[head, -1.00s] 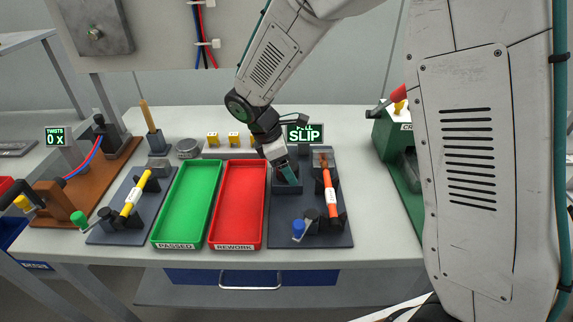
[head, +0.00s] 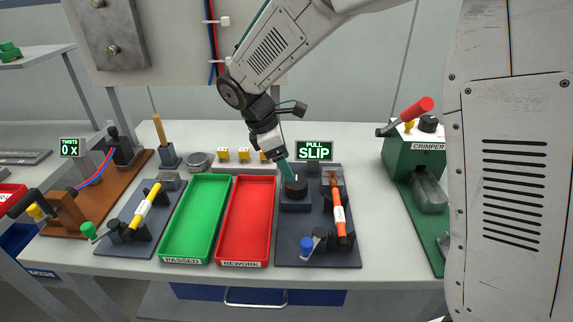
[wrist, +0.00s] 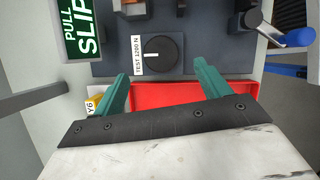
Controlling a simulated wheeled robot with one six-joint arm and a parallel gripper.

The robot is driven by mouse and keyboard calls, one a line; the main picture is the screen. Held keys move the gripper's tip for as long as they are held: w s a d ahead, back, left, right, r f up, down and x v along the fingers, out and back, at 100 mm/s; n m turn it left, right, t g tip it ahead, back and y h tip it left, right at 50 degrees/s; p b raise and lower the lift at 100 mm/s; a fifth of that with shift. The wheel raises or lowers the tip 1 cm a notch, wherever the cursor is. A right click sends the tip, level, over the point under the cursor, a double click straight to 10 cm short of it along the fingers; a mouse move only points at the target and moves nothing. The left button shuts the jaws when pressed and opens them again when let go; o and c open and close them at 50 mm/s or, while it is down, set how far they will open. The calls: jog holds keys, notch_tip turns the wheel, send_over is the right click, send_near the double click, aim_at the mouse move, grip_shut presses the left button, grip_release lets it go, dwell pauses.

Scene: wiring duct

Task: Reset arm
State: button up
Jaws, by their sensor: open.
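My gripper (head: 281,170) is over the bench, at the back left of the dark pull-test plate (head: 292,256). In the wrist view its two teal fingers (wrist: 158,82) are spread apart with nothing between them. A black dial knob (head: 296,187) sits on a block just beyond the fingertips, and it also shows in the wrist view (wrist: 161,53) beside a label reading "TEST 1200 N". The fingers look clear of the knob in the wrist view. The pull display (head: 314,151) reads "PULL SLIP".
The red rework tray (head: 247,262) and green passed tray (head: 165,252) lie left of the pull tester. An orange-handled tool (head: 339,210) lies on the tester. The green crimper (head: 399,163) stands right, and a twisting jig (head: 69,231) stands left. Small yellow blocks (head: 243,155) sit behind the trays.

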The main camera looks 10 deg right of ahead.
jog(key=s+d+r+m+y, duration=0.1)
jog(key=s+d+r+m, duration=0.2)
jog(key=s, duration=0.6)
jog(key=s+d+r+m+t+y, duration=0.1)
jog(key=s+d+r+m+y, duration=0.1)
jog(key=s+d+m, duration=0.4)
jog(key=s+d+r+m+y, duration=0.1)
jog(key=s+d+r+m, duration=0.4)
jog(key=s, duration=0.8)
jog(key=shift+s+m+t+y, duration=0.3)
jog(key=shift+s+m+t, duration=0.1)
jog(key=shift+m, duration=1.1)
